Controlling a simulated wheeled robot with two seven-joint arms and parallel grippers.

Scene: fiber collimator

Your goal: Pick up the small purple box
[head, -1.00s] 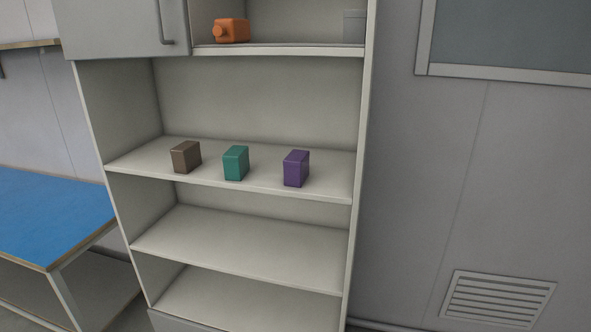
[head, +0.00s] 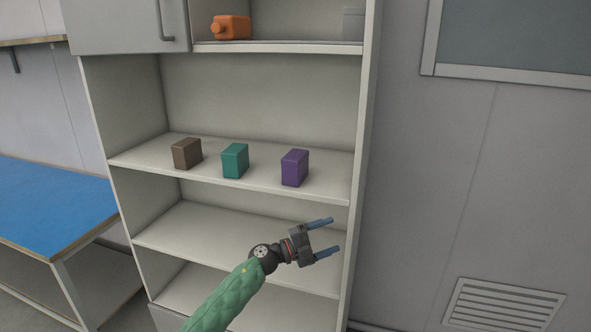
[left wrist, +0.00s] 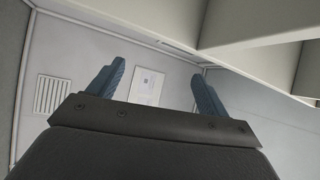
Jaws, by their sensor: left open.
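The small purple box (head: 295,168) stands upright on the middle shelf (head: 255,187), at the right of a row of three boxes. My left gripper (head: 331,236) is in front of the shelving, below and a little right of the purple box, with its blue fingers pointing right. It is open and empty, apart from the box. In the left wrist view, the two fingers (left wrist: 155,82) are spread with nothing between them, and the purple box is not visible. My right gripper is not in view.
A teal box (head: 235,161) and a brown box (head: 187,153) stand left of the purple one. An orange container (head: 231,27) is on the upper shelf. The cabinet's right side panel (head: 361,130) is near my gripper. A blue-topped table (head: 50,208) stands at left.

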